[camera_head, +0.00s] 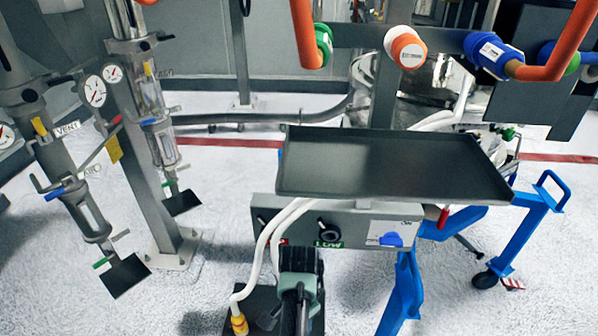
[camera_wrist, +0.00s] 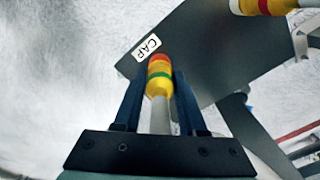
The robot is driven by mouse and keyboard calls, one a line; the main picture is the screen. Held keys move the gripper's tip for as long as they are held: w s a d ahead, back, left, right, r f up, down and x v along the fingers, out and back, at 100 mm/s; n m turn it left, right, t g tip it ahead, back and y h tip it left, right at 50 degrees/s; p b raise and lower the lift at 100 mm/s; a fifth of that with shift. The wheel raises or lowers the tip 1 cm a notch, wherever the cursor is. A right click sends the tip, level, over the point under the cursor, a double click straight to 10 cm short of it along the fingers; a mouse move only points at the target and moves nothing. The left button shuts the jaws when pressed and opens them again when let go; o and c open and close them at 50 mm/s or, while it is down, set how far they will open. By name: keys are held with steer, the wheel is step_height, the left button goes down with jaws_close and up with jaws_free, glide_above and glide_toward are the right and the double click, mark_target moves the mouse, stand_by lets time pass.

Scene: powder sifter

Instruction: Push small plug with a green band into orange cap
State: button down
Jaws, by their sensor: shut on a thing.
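The small plug with a green band (camera_wrist: 159,87) is yellow, with a pale stem or hose running back towards my wrist. My gripper (camera_wrist: 161,78) has its two dark fingers shut on it, one on each side. The orange cap (camera_wrist: 158,58) shows at the plug's far end, beside a white "CAP" label (camera_wrist: 147,47) on a dark plate (camera_wrist: 190,35). The plug and cap line up and look in contact, but how deep the plug sits cannot be told. In the head view my dark wrist is low in the middle; the plug and cap are hidden there.
Another yellow plug with a red band (camera_wrist: 268,6) is at the wrist view's top right; a yellow plug on a white hose (camera_head: 238,324) shows in the head view. A grey tray (camera_head: 390,165) and blue-legged frame (camera_head: 408,290) stand above and right of my wrist.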

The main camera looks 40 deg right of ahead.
steer(key=shift+f, duration=0.4)
steer(key=shift+c, duration=1.9)
jaws_free()
step_height(320, 180, up, 13)
steer(key=shift+p, duration=0.65)
